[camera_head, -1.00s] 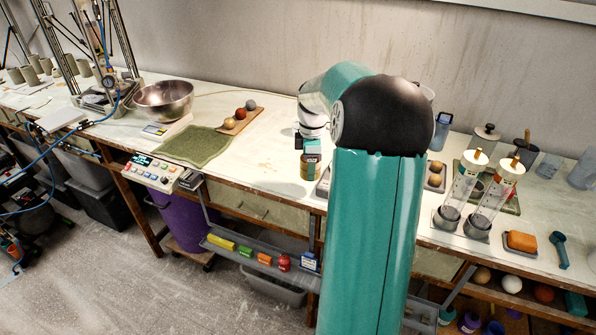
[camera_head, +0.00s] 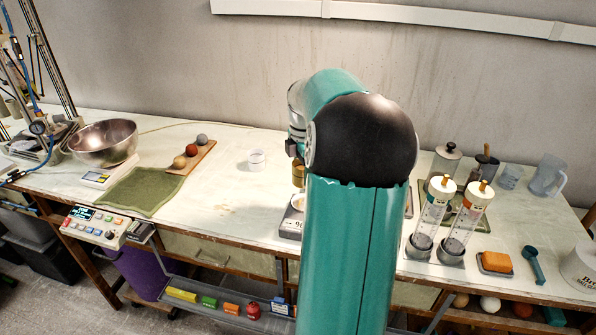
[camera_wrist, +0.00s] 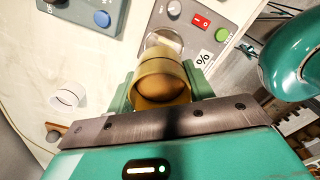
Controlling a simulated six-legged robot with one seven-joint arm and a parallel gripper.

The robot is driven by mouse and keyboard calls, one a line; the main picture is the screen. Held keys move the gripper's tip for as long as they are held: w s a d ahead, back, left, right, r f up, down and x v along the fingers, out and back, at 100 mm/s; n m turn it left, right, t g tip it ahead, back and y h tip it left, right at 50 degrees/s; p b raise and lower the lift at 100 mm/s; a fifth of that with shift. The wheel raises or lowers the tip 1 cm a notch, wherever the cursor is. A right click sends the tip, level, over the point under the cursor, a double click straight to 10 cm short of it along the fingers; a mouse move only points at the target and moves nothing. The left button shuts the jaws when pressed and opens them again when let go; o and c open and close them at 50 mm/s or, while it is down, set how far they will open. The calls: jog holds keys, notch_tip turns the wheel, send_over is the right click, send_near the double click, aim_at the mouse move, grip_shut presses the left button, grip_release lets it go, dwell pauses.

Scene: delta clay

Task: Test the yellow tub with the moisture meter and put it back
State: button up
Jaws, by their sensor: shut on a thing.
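My gripper (camera_wrist: 163,88) is shut on the yellow tub (camera_wrist: 152,64), a small open-topped round tub with a brown lump inside. In the head view the tub (camera_head: 298,176) shows beside my arm, held above the bench. The moisture meter (camera_wrist: 205,14), a grey box with a red switch, a green button and a % mark, lies beyond the tub in the wrist view. In the head view only the left part of the meter (camera_head: 291,222) shows; my arm hides the rest. I cannot tell whether the tub touches it.
A white cup (camera_head: 256,159) stands left of my gripper. Further left are a board with three balls (camera_head: 191,151), a green mat (camera_head: 139,193) and a metal bowl (camera_head: 104,143). Two clear cylinders (camera_head: 433,215) stand right of my arm. The bench between mat and meter is clear.

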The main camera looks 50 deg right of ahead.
jog(key=shift+s+a+f, duration=0.1)
jog(key=shift+s+a, duration=0.1)
jog(key=shift+s, duration=0.05)
notch_tip(320, 180, down, 4)
jog(key=shift+s+f, duration=0.1)
jog(key=shift+f, duration=0.85)
jog(key=shift+f, duration=0.6)
jog(key=o, duration=1.3)
jog(key=shift+c, duration=0.2)
